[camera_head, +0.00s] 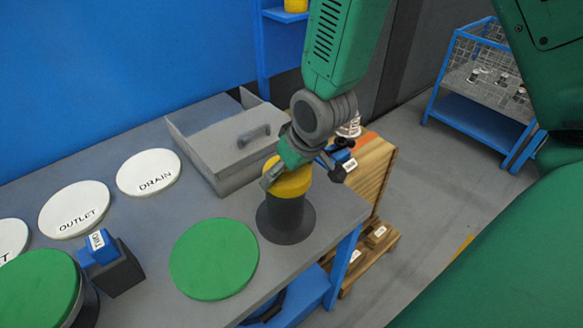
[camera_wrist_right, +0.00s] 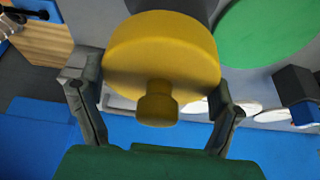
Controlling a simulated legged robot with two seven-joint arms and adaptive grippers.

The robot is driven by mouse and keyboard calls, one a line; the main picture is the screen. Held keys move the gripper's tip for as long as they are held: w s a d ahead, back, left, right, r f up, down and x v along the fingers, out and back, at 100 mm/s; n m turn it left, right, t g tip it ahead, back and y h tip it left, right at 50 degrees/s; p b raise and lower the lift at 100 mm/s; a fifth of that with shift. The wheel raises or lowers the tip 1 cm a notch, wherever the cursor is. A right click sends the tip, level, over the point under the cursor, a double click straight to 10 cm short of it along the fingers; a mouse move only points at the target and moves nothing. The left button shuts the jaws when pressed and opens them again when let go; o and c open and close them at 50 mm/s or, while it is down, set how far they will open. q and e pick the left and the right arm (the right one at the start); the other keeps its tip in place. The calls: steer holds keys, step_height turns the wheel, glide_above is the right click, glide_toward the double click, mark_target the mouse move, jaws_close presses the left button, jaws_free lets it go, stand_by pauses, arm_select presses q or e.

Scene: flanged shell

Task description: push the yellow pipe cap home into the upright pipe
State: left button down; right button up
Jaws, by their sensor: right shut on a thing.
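The yellow pipe cap (camera_head: 292,183) sits at the top of the dark upright pipe (camera_head: 286,220), which has a wide flange on the grey bench. My right gripper (camera_head: 302,172) comes down from above with its fingers on both sides of the cap. The gripper is shut on the cap. The cap hides the pipe's mouth, so I cannot tell how deep it sits. My left gripper is not in view.
A green disc (camera_head: 214,259) lies left of the pipe on the bench (camera_head: 215,205). White discs marked OUTLET (camera_head: 74,212) and DRAIN (camera_head: 148,174) lie farther left. A grey box with a handle (camera_head: 221,160) stands behind. A dark block with a blue top (camera_head: 115,272) stands front left.

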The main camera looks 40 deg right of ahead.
steer(key=shift+a+f, duration=0.15)
steer(key=shift+a, duration=0.15)
steer(key=shift+f, duration=0.1)
steer(key=shift+d+f+b, duration=0.45)
steer(key=shift+d+f, duration=0.3)
steer(key=shift+d, duration=0.2)
steer(key=shift+a+f, duration=0.1)
steer(key=shift+a, duration=0.35)
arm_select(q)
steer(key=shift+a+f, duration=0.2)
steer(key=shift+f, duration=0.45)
arm_select(e)
steer(key=o, duration=1)
steer(key=shift+a, duration=0.2)
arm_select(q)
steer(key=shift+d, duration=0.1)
arm_select(e)
steer(key=shift+d, duration=0.1)
steer(key=shift+d+r, duration=0.1)
steer(key=shift+r, duration=0.15)
steer(key=v, duration=1)
steer(key=shift+s+a+r, duration=0.15)
steer(key=shift+a+r, duration=0.2)
steer(key=shift+r, duration=0.05)
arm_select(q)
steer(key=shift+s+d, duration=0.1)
arm_select(e)
steer(key=shift+s+d+r, duration=0.15)
steer(key=shift+r, duration=0.1)
